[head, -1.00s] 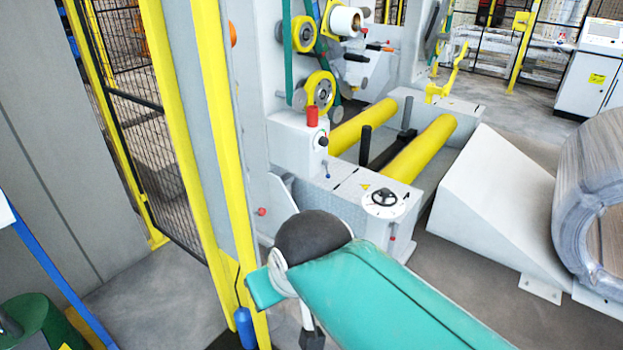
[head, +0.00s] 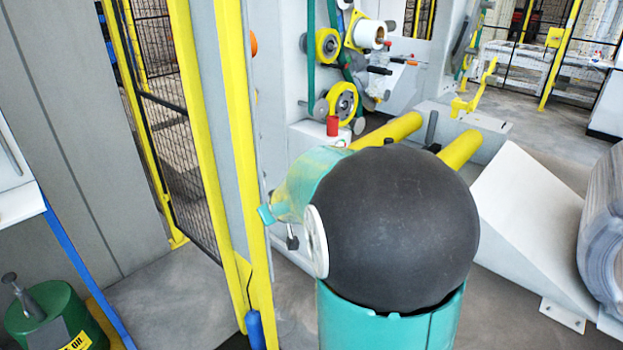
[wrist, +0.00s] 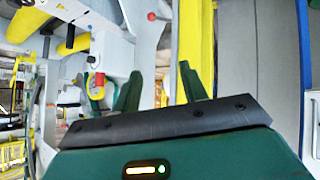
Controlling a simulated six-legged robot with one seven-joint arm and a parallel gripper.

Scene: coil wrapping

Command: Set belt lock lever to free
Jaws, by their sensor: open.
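My gripper (wrist: 160,84) shows in the wrist view with its two green fingers apart and nothing between them. A small lever with a red ball knob (wrist: 152,16) stands out from the pale machine panel, beyond the fingertips and apart from them. I cannot tell for sure that this is the belt lock lever, nor read its setting. In the head view my arm covers the machine's front, where the levers are, and I cannot make out the gripper's fingers there.
A yellow post (head: 240,150) with a blue cylinder (head: 254,328) stands close left of my arm. A red cylinder (head: 333,125) sits on the machine. Yellow rollers (head: 390,130), a white ramp (head: 530,210) and a large coil (head: 602,240) lie to the right.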

